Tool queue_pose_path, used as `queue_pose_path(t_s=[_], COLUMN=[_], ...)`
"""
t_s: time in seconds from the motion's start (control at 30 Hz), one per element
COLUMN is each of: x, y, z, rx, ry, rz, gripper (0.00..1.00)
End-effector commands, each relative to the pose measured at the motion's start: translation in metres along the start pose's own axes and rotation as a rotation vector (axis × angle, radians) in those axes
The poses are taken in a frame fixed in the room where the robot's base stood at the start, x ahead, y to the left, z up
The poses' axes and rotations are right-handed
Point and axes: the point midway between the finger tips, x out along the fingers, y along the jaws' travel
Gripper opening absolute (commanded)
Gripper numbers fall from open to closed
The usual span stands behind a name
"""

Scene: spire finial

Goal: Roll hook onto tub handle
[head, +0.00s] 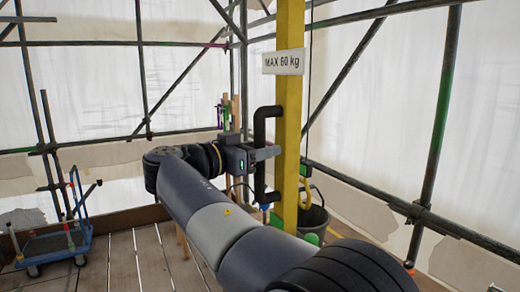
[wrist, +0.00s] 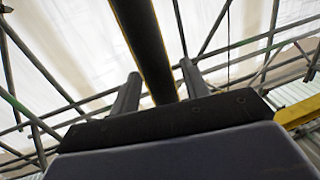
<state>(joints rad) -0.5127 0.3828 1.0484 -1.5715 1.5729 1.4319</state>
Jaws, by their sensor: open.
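A dark tub (head: 314,219) stands on the deck behind the foot of a yellow post (head: 290,120). A yellow hook (head: 307,199) hangs at the tub's upper part; whether it is around the tub's handle is too small to tell. A black bar handle (head: 259,150) is fixed to the post's left side. My gripper (head: 266,153) is open at the middle of this bar. In the wrist view, the bar (wrist: 146,45) passes between the two spread fingers of my gripper (wrist: 158,88). I cannot tell whether they touch it.
A sign reading "MAX 60 kg" (head: 283,62) is on the post. A blue trolley (head: 52,244) stands at the left on the plank deck (head: 135,262). Scaffold tubes (head: 440,120) and pale sheeting (head: 370,110) surround the deck. Bare deck lies between trolley and arm.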

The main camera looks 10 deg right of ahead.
Motion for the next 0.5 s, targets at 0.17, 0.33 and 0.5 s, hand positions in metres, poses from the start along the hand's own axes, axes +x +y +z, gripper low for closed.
queue_pose_path(t_s=[0.17, 0.33, 0.5], x=[-0.008, -0.039, -0.074], y=[-0.001, -0.001, -0.002], z=[0.002, 0.003, 0.003], rx=[0.0, 0.001, 0.0], ry=[0.0, -0.001, 0.001], rz=[-0.002, -0.005, -0.005], gripper=[0.44, 0.44, 0.44])
